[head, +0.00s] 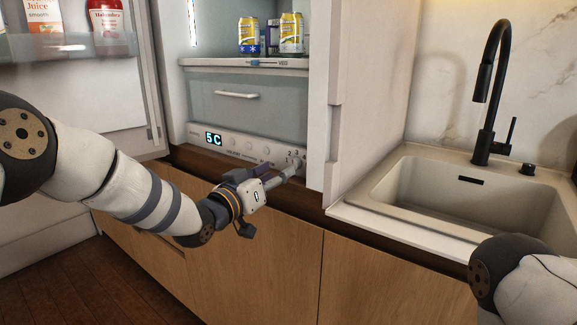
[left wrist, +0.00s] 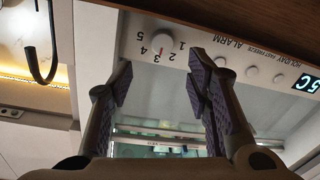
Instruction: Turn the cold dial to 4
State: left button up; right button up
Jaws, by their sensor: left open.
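The cold dial (left wrist: 163,44) is a white round knob on the fridge's control panel (left wrist: 220,45), ringed by the numbers 1 to 5. A small red mark on it appears to point at or near 3; the picture is upside down and small. In the head view the dial (head: 294,163) is partly hidden at the panel's right end, by my gripper. My left gripper (head: 281,175) is open and just in front of the dial. In the left wrist view its purple-padded fingers (left wrist: 159,72) are spread on either side below the dial, with nothing between them. My right gripper is out of view.
The panel's display (head: 213,139) reads 5 C, with small buttons beside it. A drawer (head: 236,96) and cans (head: 291,33) are above. The open fridge door (head: 100,60) is left; a wall panel (head: 322,100) stands close right. A sink (head: 455,190) is further right.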

aim_at(293, 164)
pick_arm(q)
jog(key=x, duration=0.3)
jog(key=b+x, duration=0.1)
jog(key=x, duration=0.2)
jog(key=shift+w+f, duration=0.2)
jog(key=shift+f, duration=0.05)
grip_shut()
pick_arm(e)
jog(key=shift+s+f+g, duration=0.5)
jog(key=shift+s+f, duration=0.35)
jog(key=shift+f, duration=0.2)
pick_arm(q)
jog(key=m, duration=0.4)
jog(key=shift+s+d, duration=0.1)
jog(key=shift+f+m+h, duration=0.15)
jog(key=shift+m+h, duration=0.15)
jog(key=shift+m, duration=2.1)
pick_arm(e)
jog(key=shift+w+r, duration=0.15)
